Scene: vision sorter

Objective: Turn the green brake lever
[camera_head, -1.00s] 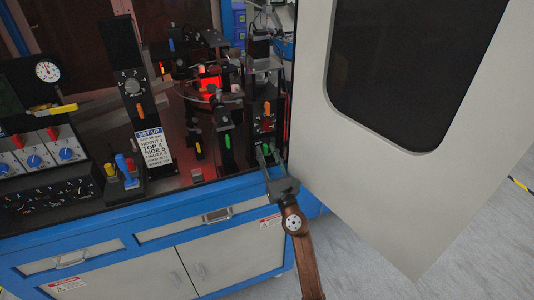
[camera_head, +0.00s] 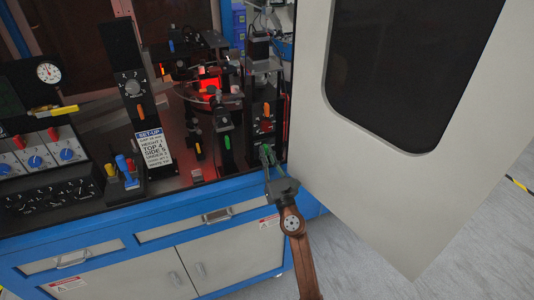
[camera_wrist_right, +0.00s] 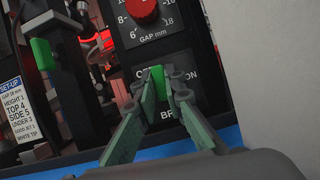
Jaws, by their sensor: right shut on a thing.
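The green brake lever (camera_wrist_right: 157,83) stands on a black panel with OFF, ON and partly hidden "BR" lettering, seen in the right wrist view. My right gripper (camera_wrist_right: 165,88) has its green-padded fingers on either side of the lever and is shut on it. In the head view my right gripper (camera_head: 267,152) reaches up to the foot of the black post at the machine's right end. There the fingers largely hide the lever. My left gripper is in neither view.
A red knob (camera_wrist_right: 142,10) sits above the lever. Another green lever (camera_head: 227,142) stands to the left, with a set-up card (camera_head: 153,148) farther left. A large pale door (camera_head: 400,190) stands close on the right. Blue-framed cabinets (camera_head: 215,257) lie below.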

